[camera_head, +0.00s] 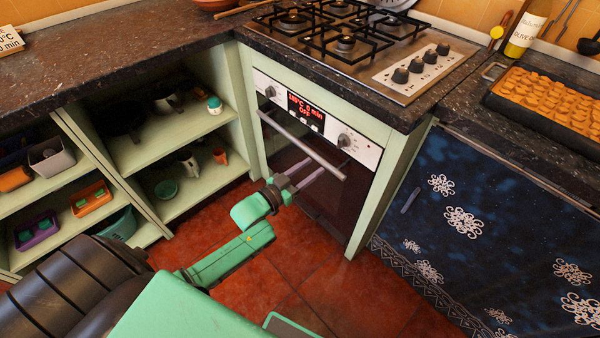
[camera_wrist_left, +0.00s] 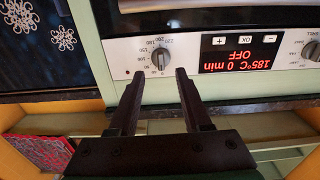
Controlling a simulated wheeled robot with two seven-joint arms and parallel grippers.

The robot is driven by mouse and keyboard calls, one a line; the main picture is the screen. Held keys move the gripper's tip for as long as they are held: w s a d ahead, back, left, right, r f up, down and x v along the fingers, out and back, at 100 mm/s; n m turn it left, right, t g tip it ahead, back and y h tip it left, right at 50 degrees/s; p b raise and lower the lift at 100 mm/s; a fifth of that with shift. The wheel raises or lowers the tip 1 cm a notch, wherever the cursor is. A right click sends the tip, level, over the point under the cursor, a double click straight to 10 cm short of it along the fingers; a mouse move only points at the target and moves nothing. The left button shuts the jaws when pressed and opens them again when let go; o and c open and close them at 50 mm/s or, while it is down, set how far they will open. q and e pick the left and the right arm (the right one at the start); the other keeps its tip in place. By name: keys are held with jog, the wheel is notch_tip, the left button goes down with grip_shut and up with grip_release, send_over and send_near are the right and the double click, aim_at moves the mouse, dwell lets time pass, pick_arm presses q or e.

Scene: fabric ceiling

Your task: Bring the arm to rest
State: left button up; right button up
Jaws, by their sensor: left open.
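My left arm reaches in from the lower left in the head view. Its left gripper (camera_head: 303,179) is in front of the oven door, near the door handle (camera_head: 302,145), with two thin fingers apart and nothing between them. In the left wrist view the open gripper (camera_wrist_left: 156,78) points at the oven's control panel (camera_wrist_left: 190,54), with a round knob (camera_wrist_left: 161,59) just beyond the fingertips. I cannot tell whether a finger touches the oven. The oven door is shut. My right gripper does not show in either view.
The gas hob (camera_head: 345,45) is above the oven. Open green shelves (camera_head: 180,135) with small items stand at left. A dark blue patterned cabinet front (camera_head: 480,230) is at right, below a tray of orange food (camera_head: 555,100). Red tiled floor (camera_head: 290,270) is clear in front.

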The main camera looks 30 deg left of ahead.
pick_arm(q)
jog(key=v, duration=0.4)
jog(key=shift+s, duration=0.2)
jog(key=shift+f, duration=0.1)
jog(key=s+a+f+n+g+y+p, duration=0.1)
jog(key=s+a+f+g+y+p, duration=0.25)
jog(key=s+f, duration=0.55)
jog(key=s+a+f+n+g+y+p, duration=0.1)
jog(key=s+a+f+g+y+p, duration=0.3)
jog(key=f, duration=0.9)
jog(key=s+d+f+g+p, duration=0.1)
jog(key=s+f+g, duration=0.3)
jog(key=s, duration=0.8)
jog(key=s+d+f+g+p, duration=0.1)
jog(key=s+f+g, duration=0.3)
jog(key=s, duration=0.8)
jog(key=shift+d+f+h, duration=0.35)
jog(key=shift+d+f, duration=0.05)
jog(key=shift+d, duration=0.1)
